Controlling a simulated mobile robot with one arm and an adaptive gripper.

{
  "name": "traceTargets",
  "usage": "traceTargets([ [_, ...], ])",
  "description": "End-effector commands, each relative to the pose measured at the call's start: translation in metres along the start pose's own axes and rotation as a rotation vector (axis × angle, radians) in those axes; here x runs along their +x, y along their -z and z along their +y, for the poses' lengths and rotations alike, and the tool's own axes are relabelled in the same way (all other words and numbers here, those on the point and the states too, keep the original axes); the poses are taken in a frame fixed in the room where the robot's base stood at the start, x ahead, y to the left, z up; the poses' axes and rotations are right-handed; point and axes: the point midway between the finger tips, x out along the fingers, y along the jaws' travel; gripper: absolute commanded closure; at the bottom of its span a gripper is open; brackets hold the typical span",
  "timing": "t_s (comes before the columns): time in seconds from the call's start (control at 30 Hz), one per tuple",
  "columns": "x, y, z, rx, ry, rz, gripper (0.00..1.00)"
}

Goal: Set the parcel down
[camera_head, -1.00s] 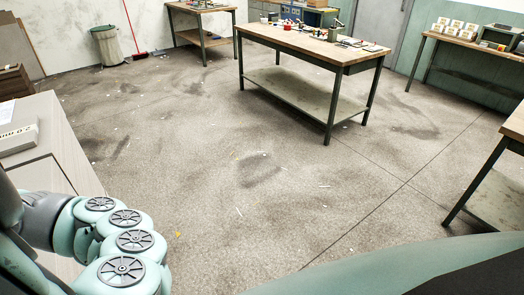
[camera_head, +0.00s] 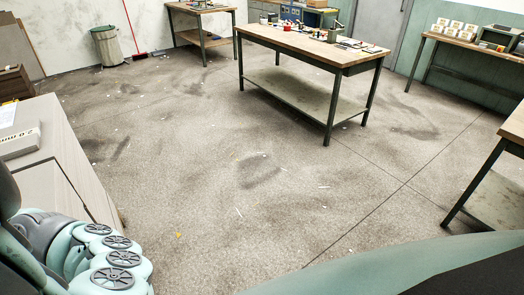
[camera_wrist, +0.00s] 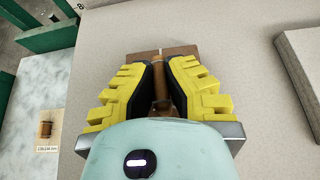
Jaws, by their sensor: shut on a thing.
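In the wrist view my gripper (camera_wrist: 159,66) has its two yellow stepped fingers closed in on a brown thing, which I take to be the parcel (camera_wrist: 182,50). Its brown edges show beyond both fingertips, and a brown strip shows between the fingers. The fingers and wrist hide the rest of it. A broad grey surface (camera_wrist: 230,40) lies behind and below it. I cannot tell whether the parcel touches this surface. In the head view only my arm shows, at bottom left; gripper and parcel are out of that view.
A grey block (camera_wrist: 301,60) lies at the right in the wrist view. At the left are a green frame (camera_wrist: 45,38) and a pale panel (camera_wrist: 28,85) with a small brown item. In the head view, a workbench (camera_head: 315,48) stands beyond open floor.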

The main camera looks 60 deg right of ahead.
Motion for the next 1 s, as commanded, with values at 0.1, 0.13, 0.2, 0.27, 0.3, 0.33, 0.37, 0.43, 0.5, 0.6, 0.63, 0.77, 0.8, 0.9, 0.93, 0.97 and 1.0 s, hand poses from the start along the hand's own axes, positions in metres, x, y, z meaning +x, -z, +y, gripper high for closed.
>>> traceTargets([
  [0.1, 0.002, 0.002, 0.0, 0.0, -0.001, -0.001, 1.0],
  [0.13, 0.002, 0.003, 0.0, 0.0, -0.001, -0.001, 1.0],
  [0.2, 0.002, 0.003, 0.0, 0.0, 0.0, -0.001, 0.86],
  [0.27, 0.002, 0.002, 0.0, 0.001, -0.001, -0.001, 0.8],
  [0.3, 0.002, 0.002, 0.0, 0.001, 0.0, -0.001, 0.76],
  [0.33, 0.002, 0.002, 0.0, 0.001, -0.001, -0.001, 0.73],
  [0.37, 0.002, 0.002, 0.0, 0.001, -0.001, -0.001, 0.7],
  [0.43, 0.002, 0.002, 0.0, 0.001, -0.001, -0.001, 0.66],
  [0.5, 0.001, 0.002, 0.0, 0.001, -0.001, 0.0, 0.66],
  [0.6, 0.001, 0.002, 0.0, 0.001, 0.0, 0.0, 0.66],
  [0.63, 0.001, 0.002, 0.0, 0.001, 0.0, 0.0, 0.66],
  [0.77, -0.001, -0.003, 0.0, 0.002, 0.0, -0.001, 0.66],
  [0.8, -0.004, 0.0, -0.001, 0.001, 0.003, 0.0, 0.66],
  [0.9, -0.018, 0.002, -0.003, 0.002, 0.008, 0.0, 0.66],
  [0.93, -0.023, 0.003, -0.003, 0.001, 0.009, 0.0, 0.66],
  [0.97, -0.028, 0.003, -0.002, 0.0, 0.008, 0.0, 0.66],
  [1.0, -0.036, 0.003, -0.002, 0.0, 0.008, 0.001, 0.66],
])
